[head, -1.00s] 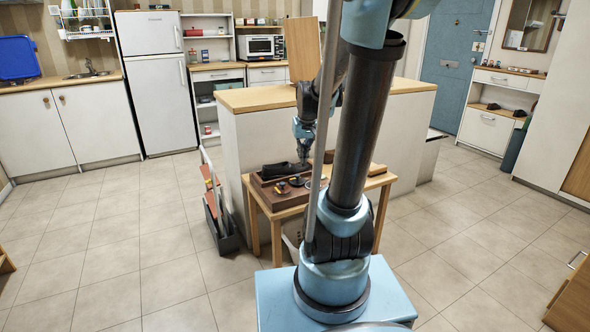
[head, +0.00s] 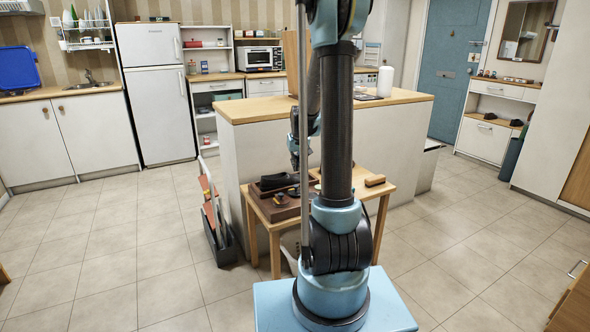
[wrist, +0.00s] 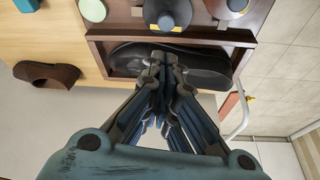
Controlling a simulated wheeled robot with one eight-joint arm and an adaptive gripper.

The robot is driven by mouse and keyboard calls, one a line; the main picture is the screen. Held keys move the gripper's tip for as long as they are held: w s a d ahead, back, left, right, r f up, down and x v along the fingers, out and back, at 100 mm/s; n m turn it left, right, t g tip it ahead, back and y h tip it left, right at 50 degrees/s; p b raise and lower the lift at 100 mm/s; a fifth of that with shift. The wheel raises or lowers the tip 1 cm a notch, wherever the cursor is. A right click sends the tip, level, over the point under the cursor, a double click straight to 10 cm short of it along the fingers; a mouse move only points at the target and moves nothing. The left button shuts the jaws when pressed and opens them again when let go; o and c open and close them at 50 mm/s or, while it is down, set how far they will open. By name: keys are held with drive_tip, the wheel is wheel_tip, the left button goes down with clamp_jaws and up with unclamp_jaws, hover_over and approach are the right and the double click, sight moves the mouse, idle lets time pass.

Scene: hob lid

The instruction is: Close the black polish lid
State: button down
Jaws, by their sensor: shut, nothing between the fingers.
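A dark wooden tray (wrist: 108,60) on a small wooden table holds a black shoe (wrist: 200,65) in its near compartment. My gripper (wrist: 160,60) is shut and empty, over the black shoe, short of the dark round piece. In the head view my gripper (head: 294,163) is above the tray; my arm hides part of the table.
A brown shoe (wrist: 47,75) is left of the tray. A wooden brush (head: 375,181) lies on the table's right (head: 384,192). The white island (head: 245,150) stands right behind the table. A dark bin with tools (head: 220,243) stands left. Floor in front is clear.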

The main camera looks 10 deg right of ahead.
drive_tip(key=shift+x, duration=4.3)
